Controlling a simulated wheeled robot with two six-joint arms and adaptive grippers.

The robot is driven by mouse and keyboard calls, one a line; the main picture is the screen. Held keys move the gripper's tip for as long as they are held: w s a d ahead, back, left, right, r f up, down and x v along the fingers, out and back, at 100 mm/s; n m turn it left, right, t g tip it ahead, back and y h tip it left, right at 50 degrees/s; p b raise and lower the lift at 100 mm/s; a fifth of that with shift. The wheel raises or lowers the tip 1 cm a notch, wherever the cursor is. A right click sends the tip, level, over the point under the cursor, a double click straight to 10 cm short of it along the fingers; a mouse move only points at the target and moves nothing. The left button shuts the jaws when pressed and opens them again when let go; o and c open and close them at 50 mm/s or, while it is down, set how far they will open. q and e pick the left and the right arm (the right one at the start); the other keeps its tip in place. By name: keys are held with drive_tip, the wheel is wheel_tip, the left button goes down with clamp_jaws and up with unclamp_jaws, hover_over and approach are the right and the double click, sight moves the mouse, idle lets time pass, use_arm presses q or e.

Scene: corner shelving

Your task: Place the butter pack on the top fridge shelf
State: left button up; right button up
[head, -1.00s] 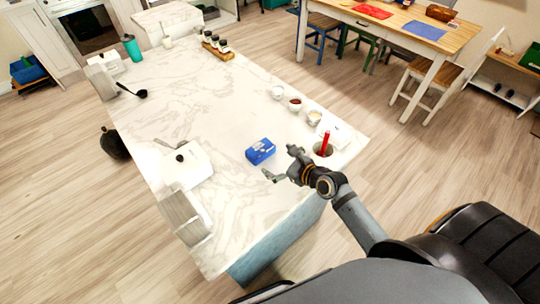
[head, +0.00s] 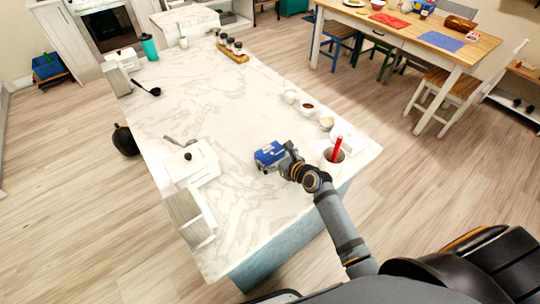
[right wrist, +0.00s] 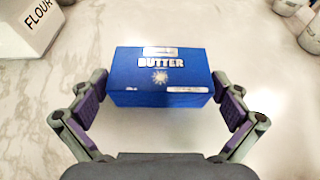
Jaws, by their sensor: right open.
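The blue butter pack (head: 269,153) lies on the white marble counter (head: 225,110). In the right wrist view the butter pack (right wrist: 162,77) is centred, with its label facing up. My right gripper (head: 277,160) is open at the pack. In the wrist view its fingers (right wrist: 160,98) stand on either side of the pack's near end, with a small gap at each side. My left gripper is not in view. No fridge shelf can be made out.
A white flour canister (right wrist: 32,22) stands left of the pack. A cup with a red utensil (head: 333,157) stands right of my gripper, and small bowls (head: 307,109) line the right edge. A black ladle (head: 148,89) lies farther back.

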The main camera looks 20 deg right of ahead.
sight(270, 150)
drive_tip(key=shift+x, duration=0.9)
drive_tip(key=shift+s+r, duration=0.1)
drive_tip(key=shift+s, duration=0.05)
drive_tip(key=shift+c, duration=1.2)
drive_tip(key=c, duration=0.9)
drive_tip(key=shift+r+p, duration=0.25)
drive_tip(key=shift+p, duration=0.05)
wheel_tip(270, 150, up, 3)
drive_tip(key=p, duration=0.4)
drive_tip(key=shift+r+p, duration=0.25)
drive_tip(key=shift+p, duration=0.05)
drive_tip(key=s+r+p, duration=0.1)
drive_tip(key=r+p, duration=0.1)
drive_tip(key=s+a+r+p, duration=0.1)
drive_tip(key=p, duration=0.2)
drive_tip(key=s+r+p, duration=0.1)
drive_tip(key=r+p, duration=0.1)
drive_tip(key=p, duration=0.1)
drive_tip(key=shift+s+a+r, duration=0.3)
drive_tip(key=shift+s, duration=0.05)
drive_tip(key=s+a+r+p, duration=0.1)
drive_tip(key=s, duration=0.2)
drive_tip(key=s+a+r+p, duration=0.1)
drive_tip(key=s+p, duration=0.1)
drive_tip(key=s, duration=0.1)
drive_tip(key=s+a+r+p, duration=0.1)
drive_tip(key=s+a+p, duration=0.1)
drive_tip(key=s, duration=0.1)
drive_tip(key=shift+a+r, duration=0.1)
drive_tip(key=shift+r, duration=0.1)
